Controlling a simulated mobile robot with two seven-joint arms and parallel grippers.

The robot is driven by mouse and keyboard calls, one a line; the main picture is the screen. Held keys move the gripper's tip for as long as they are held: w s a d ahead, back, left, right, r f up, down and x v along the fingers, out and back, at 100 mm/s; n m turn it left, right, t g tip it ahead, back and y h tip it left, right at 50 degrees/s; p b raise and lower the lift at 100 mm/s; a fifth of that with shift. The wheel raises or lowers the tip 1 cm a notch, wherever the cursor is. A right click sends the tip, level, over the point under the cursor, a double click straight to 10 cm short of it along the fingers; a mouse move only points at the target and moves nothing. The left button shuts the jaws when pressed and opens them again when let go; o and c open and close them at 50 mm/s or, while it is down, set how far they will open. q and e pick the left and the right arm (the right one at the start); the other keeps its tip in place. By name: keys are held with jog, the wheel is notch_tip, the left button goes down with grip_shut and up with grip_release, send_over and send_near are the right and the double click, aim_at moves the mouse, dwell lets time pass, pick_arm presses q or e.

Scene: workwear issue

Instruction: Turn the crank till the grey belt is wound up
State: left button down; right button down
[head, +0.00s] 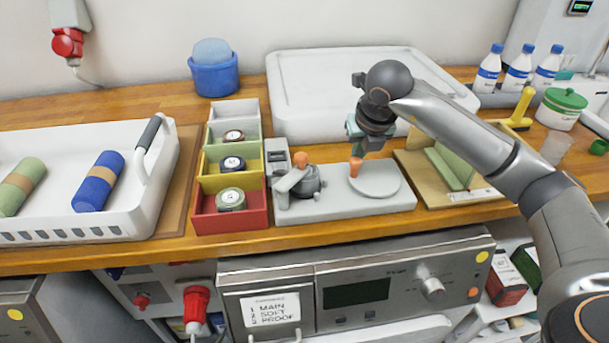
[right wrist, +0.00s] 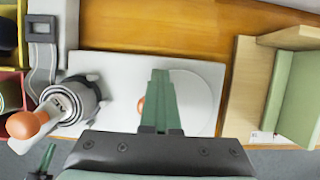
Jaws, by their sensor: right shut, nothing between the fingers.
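The winder is a light grey base plate (head: 330,205) with a dark grey drum (head: 306,183) at its left. A crank arm with an orange knob (head: 301,159) crosses the drum; this knob also shows in the right wrist view (right wrist: 27,124). A pale round disc (head: 376,182) with a second orange peg (head: 355,167) lies on the plate's right part. My right gripper (head: 355,148) is shut and empty above that peg; its green fingers (right wrist: 161,78) partly cover the peg. Contact is unclear.
Left of the winder is a row of coloured bins (head: 231,206) holding rolled belts. A white basket (head: 130,225) with rolls stands further left. A white tray (head: 300,120) lies behind, and a wooden holder with a green board (head: 450,168) stands close on the right.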

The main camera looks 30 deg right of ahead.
aim_at(355, 167)
jog(key=shift+s+a+f, duration=0.1)
jog(key=shift+s+a, duration=0.75)
jog(key=shift+a, duration=0.15)
jog(key=shift+s+a+b, duration=0.3)
jog(key=shift+s+b, duration=0.05)
jog(key=shift+s, duration=0.25)
jog(key=shift+s+a, duration=0.1)
jog(key=shift+s, duration=0.9)
jog(key=c, duration=0.7)
grip_release()
notch_tip(355, 167, up, 8)
jog(key=p, duration=0.5)
